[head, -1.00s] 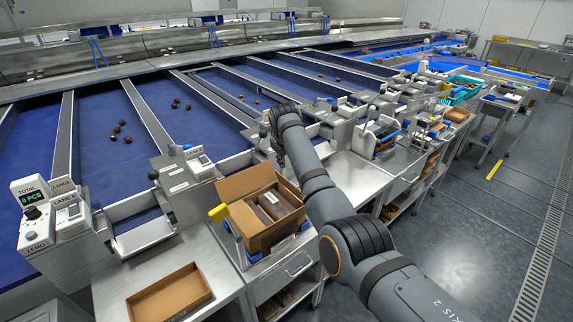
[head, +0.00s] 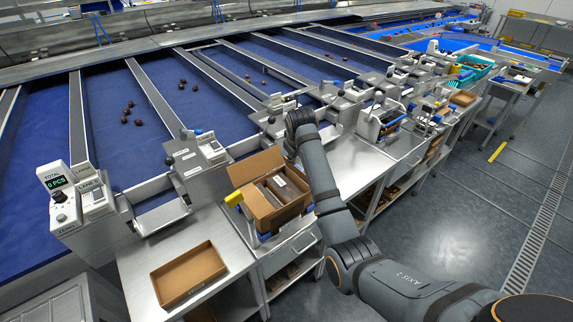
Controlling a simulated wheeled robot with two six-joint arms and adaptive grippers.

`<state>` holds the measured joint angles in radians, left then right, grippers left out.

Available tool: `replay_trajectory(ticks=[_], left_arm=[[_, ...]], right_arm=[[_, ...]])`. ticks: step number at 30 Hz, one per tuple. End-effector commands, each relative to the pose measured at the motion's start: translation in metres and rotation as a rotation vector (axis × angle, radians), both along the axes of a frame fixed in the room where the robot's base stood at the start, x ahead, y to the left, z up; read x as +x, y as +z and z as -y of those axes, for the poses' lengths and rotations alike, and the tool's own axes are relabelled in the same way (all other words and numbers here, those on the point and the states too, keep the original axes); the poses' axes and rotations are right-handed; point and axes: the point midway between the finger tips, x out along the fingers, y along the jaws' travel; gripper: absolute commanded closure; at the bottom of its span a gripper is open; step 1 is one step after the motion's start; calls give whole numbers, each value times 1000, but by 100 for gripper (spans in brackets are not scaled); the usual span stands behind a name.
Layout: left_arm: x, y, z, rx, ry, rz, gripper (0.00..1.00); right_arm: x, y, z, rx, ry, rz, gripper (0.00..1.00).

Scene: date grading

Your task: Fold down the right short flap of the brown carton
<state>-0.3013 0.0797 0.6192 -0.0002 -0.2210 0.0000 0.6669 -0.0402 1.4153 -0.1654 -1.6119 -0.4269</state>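The brown carton (head: 264,206) stands open on the bench with a brown-and-grey packed content (head: 279,190) inside. Its back flap (head: 254,166) stands up. The right short flap is partly hidden by my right arm, and I cannot make out its angle. My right arm comes in from the lower right and bends down just behind the carton's back right corner. My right gripper (head: 290,150) is mostly hidden behind the wrist there; I cannot see its fingers or whether it touches the carton. My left gripper is not in view.
A shallow empty brown tray (head: 188,272) lies on the steel bench in front left. A yellow-tipped part (head: 234,198) stands at the carton's left. A counter display (head: 60,190) is at far left. Blue sorting lanes (head: 150,95) with several dates run behind.

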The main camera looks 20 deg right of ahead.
Motion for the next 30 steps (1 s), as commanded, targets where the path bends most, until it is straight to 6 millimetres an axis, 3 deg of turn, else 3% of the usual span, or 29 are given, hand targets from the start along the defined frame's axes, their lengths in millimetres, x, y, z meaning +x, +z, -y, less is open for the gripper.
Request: replay_trajectory(ticks=[6, 13, 26, 30], left_arm=[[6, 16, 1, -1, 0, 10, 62], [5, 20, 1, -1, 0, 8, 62], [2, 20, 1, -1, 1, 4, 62], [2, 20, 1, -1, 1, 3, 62]], right_arm=[[19, -37, 6, 0, -1, -6, 75], [38, -74, 10, 0, 1, -4, 75], [43, -86, 12, 1, 0, 0, 75], [43, -86, 12, 1, 0, 0, 91]])
